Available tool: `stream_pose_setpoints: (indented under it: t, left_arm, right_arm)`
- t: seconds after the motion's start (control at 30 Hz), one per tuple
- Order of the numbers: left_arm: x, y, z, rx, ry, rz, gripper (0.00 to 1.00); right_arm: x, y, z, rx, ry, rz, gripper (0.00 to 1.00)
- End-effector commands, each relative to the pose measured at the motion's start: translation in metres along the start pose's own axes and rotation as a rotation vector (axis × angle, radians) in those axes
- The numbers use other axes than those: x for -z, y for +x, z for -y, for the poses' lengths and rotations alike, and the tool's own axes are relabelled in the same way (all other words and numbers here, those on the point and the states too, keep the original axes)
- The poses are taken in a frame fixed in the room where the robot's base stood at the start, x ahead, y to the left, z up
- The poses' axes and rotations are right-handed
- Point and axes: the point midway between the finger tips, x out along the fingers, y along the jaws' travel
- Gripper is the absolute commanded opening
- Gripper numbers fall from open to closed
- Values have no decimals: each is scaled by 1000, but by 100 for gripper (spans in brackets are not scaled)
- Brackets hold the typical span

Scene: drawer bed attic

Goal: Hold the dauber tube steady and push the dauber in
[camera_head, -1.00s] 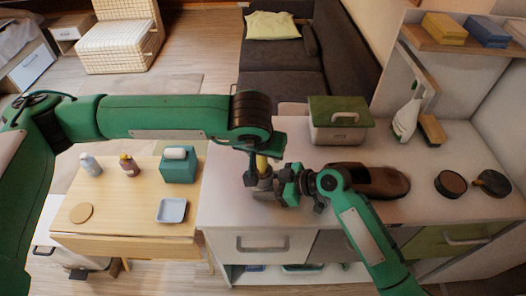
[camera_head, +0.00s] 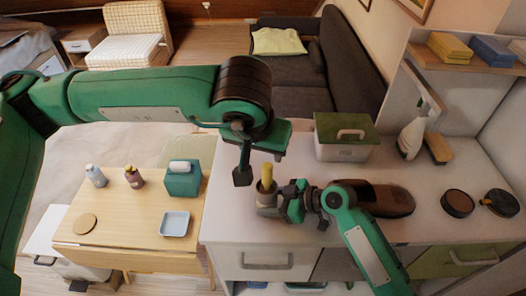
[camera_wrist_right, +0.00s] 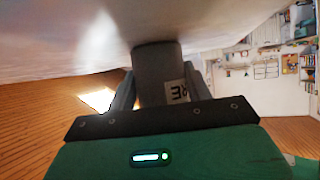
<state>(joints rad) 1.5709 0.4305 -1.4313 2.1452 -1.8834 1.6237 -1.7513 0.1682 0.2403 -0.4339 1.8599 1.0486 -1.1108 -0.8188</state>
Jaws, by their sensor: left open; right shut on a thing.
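The grey dauber tube (camera_head: 268,196) stands upright near the front-left edge of the white counter. My right gripper (camera_head: 279,202) is shut on it from the right. In the right wrist view the grey tube (camera_wrist_right: 157,72) sits between the fingers and bears a label with dark letters. The dauber (camera_head: 267,173) has a yellow handle that sticks up out of the tube's mouth. How deep it sits cannot be seen. My left gripper (camera_head: 243,180) is open and empty, just left of the dauber and apart from it; its far finger is not clear.
A brown shoe (camera_head: 380,199) lies right of my right gripper. A white box with a green lid (camera_head: 343,138) stands behind. Two round tins (camera_head: 457,203) and a spray bottle (camera_head: 411,138) are further right. The lower wooden table (camera_head: 130,225) is at left.

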Motion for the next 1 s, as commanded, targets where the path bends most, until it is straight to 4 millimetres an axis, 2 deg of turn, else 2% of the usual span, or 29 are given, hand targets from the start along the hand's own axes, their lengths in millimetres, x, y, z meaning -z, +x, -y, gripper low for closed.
stream_pose_setpoints:
  t: [0.17,0.2,0.3,0.67,0.77,1.0]
  left_arm:
    - [0,0,0,0,0,0,49]
    - [0,0,0,0,0,0,49]
    - [0,0,0,0,0,0,49]
    - [0,0,0,0,0,0,49]
    - [0,0,0,0,0,0,49]
    - [0,0,0,0,0,0,49]
  right_arm:
    - [0,0,0,0,0,0,23]
    - [0,0,0,0,0,0,59]
    - [0,0,0,0,0,0,76]
    - [0,-4,0,-1,-1,1,76]
    - [-1,-15,-1,-3,-1,1,76]
    - [-1,-61,0,-2,-2,3,76]
